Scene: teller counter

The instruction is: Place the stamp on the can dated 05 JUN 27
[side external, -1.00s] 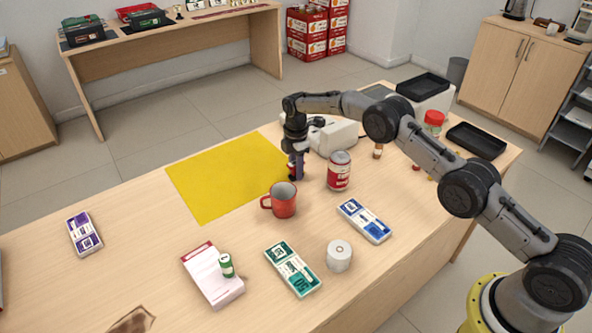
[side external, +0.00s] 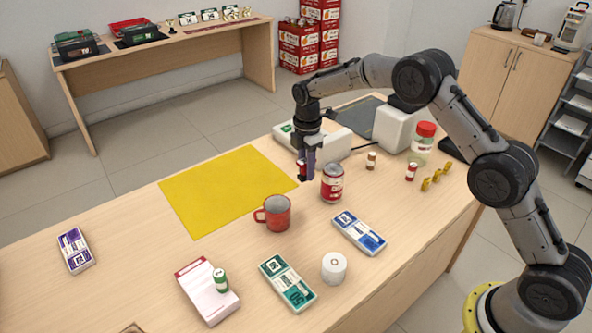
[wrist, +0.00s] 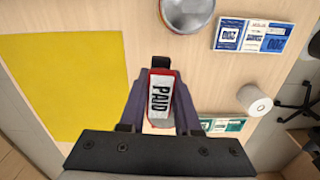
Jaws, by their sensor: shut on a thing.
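My gripper (side external: 306,168) is shut on a stamp (wrist: 161,97) with a white label reading PAID and red edges. In the side view the stamp (side external: 302,172) shows as a small red piece between the fingertips, beside the mat's right corner. A red and white can (side external: 332,183) stands upright on the counter, just right of the gripper and apart from it. Its silver top shows at the upper edge of the wrist view (wrist: 187,12). I cannot read a date on the can.
A red mug (side external: 276,214) stands in front of the gripper. A yellow mat (side external: 222,190) lies to the left, bare. Banknote bundles, blue (side external: 358,233) and green (side external: 287,283), a white roll (side external: 334,268) and a pad (side external: 205,292) with a green roll lie in front. Small rolls stand right.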

